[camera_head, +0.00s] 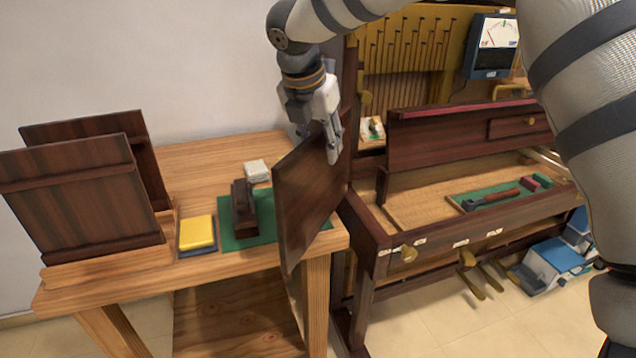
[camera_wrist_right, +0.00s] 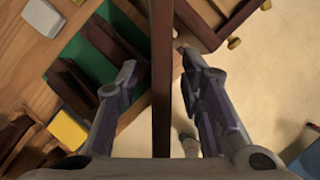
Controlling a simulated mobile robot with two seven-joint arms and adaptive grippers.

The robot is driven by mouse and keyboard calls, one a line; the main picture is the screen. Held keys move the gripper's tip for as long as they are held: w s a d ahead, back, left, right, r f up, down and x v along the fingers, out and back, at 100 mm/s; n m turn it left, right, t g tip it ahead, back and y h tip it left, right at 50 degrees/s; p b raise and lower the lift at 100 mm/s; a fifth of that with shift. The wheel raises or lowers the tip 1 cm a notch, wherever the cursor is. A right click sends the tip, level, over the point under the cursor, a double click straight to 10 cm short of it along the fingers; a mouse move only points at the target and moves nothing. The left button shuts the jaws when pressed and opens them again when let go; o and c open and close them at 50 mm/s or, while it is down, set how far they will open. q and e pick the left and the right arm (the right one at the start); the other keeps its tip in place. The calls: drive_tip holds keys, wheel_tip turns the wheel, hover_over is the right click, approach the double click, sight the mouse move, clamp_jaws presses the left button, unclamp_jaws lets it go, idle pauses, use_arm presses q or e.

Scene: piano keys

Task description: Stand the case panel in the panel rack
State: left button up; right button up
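The case panel (camera_head: 306,195) is a dark brown wooden board, upright in the air across the table's right end, close to the piano. My right gripper (camera_head: 333,140) points down at its upper edge, one finger on each side, and appears shut on it. In the right wrist view the panel (camera_wrist_right: 162,90) shows edge-on between the fingers (camera_wrist_right: 161,70); narrow gaps show beside the fingertips, so the contact itself is unclear. The panel rack (camera_head: 105,264) is a light wood base at the table's left end. My left gripper is out of view.
Two dark panels, front (camera_head: 80,200) and rear (camera_head: 148,160), stand in the rack. A yellow block (camera_head: 197,232), a green mat (camera_head: 240,240) with a dark wooden piece (camera_head: 243,208), and a white block (camera_head: 257,171) occupy the table (camera_head: 200,155). The open piano (camera_head: 440,245) is at right.

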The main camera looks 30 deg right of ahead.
sight(323, 155)
drive_tip(key=x, duration=0.3)
drive_tip(key=shift+f, duration=0.3)
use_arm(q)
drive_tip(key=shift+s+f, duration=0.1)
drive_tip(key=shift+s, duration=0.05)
use_arm(e)
clamp_jaws()
drive_tip(key=shift+r, duration=0.1)
